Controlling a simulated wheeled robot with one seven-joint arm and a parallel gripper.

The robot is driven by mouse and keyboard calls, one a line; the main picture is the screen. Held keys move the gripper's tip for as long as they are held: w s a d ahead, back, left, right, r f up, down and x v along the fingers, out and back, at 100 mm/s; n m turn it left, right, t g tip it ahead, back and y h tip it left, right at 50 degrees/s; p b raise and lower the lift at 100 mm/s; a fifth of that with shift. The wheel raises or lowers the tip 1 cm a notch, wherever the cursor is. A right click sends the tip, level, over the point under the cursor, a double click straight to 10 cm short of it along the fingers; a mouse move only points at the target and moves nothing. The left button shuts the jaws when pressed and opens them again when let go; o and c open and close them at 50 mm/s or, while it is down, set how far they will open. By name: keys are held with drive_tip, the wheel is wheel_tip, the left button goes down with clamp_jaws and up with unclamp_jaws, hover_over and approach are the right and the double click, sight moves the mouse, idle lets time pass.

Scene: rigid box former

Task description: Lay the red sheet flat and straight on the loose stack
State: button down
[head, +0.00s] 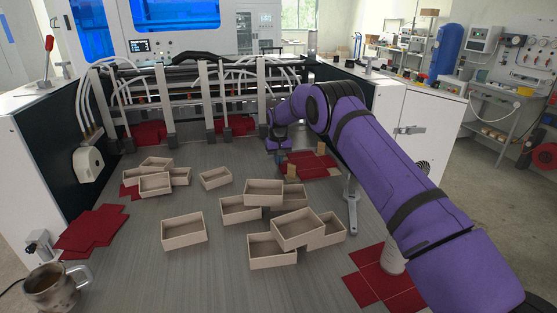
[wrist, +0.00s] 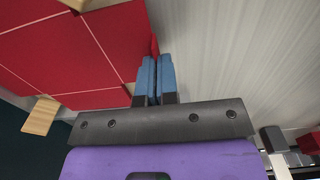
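A stack of red sheets (head: 318,170) lies on the grey table, right of my gripper, between small wooden blocks. In the wrist view its red top (wrist: 75,45) with pale crease lines fills the upper left, and the edge comes close to my fingertips. My gripper (head: 277,159) is low beside the stack's left end. I cannot tell whether the fingertips touch the stack's edge. Other red sheets lie at the front right (head: 372,284) and left (head: 90,232); which one is the task's sheet is unclear.
Several open wooden boxes (head: 184,232) are scattered over the middle of the table. Wooden blocks (head: 321,147) stand by the stack; one shows in the wrist view (wrist: 41,116). White uprights (head: 206,98) and a machine stand behind. A metal mug (head: 50,290) sits front left.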

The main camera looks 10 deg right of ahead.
drive_tip(key=c, duration=1.3)
unclamp_jaws()
drive_tip(key=s+d+r, duration=0.1)
drive_tip(key=s+r, duration=0.3)
drive_tip(key=r, duration=0.6)
drive_tip(key=s+d+r+t, duration=0.1)
drive_tip(key=s+r, duration=0.2)
drive_tip(key=r, duration=0.6)
drive_tip(key=s+d+r, duration=0.1)
drive_tip(key=s+r, duration=0.3)
drive_tip(key=r, duration=0.6)
drive_tip(key=s+d+r+t, duration=0.2)
drive_tip(key=s+r, duration=0.9)
drive_tip(key=s, duration=0.4)
drive_tip(key=s+d+r, duration=0.1)
drive_tip(key=s+r, duration=0.1)
drive_tip(key=s, duration=1.6)
drive_tip(key=s+f+t, duration=0.1)
drive_tip(key=s+f, duration=0.2)
drive_tip(key=s, duration=0.6)
drive_tip(key=s+f+t, duration=0.1)
drive_tip(key=s+f, duration=0.3)
drive_tip(key=s, duration=0.5)
drive_tip(key=shift+s+d, duration=0.2)
drive_tip(key=shift+d, duration=0.25)
